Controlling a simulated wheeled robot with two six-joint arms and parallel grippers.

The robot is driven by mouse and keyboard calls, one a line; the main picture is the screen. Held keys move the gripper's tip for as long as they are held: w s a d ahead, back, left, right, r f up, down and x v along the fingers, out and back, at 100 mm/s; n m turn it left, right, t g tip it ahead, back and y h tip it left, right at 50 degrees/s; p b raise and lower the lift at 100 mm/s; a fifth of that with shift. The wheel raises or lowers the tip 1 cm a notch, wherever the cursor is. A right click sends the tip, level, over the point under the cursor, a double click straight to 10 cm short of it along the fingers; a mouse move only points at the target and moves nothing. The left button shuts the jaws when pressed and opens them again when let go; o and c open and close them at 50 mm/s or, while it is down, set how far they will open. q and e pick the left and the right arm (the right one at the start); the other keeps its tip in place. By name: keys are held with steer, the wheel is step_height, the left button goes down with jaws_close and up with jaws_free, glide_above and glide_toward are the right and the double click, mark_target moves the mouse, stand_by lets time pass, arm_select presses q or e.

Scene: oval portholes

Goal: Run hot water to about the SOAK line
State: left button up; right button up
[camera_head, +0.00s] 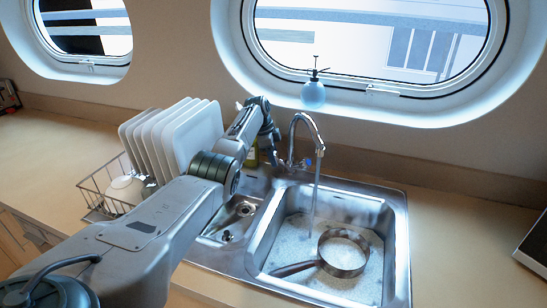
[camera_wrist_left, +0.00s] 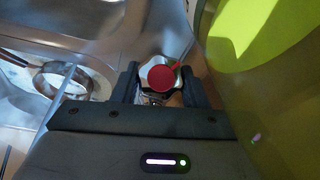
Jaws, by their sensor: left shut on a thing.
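The sink basin (camera_head: 390,245) holds shallow water with a whitish surface. A round metal pan (camera_head: 343,252) with a handle lies in it and also shows in the left wrist view (camera_wrist_left: 62,84). A stream of water (camera_head: 314,200) runs from the curved chrome faucet (camera_head: 305,120) into the basin. A blue-marked knob (camera_head: 308,162) is on the faucet's right. My left gripper (camera_wrist_left: 160,88) is shut on the metal tap knob with a red cap (camera_wrist_left: 162,77); my arm hides this knob in the head view. I cannot make out a SOAK line. My right gripper is not in view.
A wire rack (camera_head: 98,192) with white plates (camera_head: 175,135) stands left of my left arm. A green bottle (camera_wrist_left: 262,70) is close beside the left gripper. The counter right of the sink is mostly clear.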

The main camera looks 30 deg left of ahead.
arm_select(q)
steer(key=shift+f, duration=0.1)
steer(key=o, duration=1)
steer(key=shift+c, duration=0.2)
steer(key=b+v, duration=0.2)
steer(key=v, duration=0.8)
steer(key=shift+r+b, duration=0.3)
steer(key=shift+r, duration=0.1)
steer(key=shift+s+a, duration=0.1)
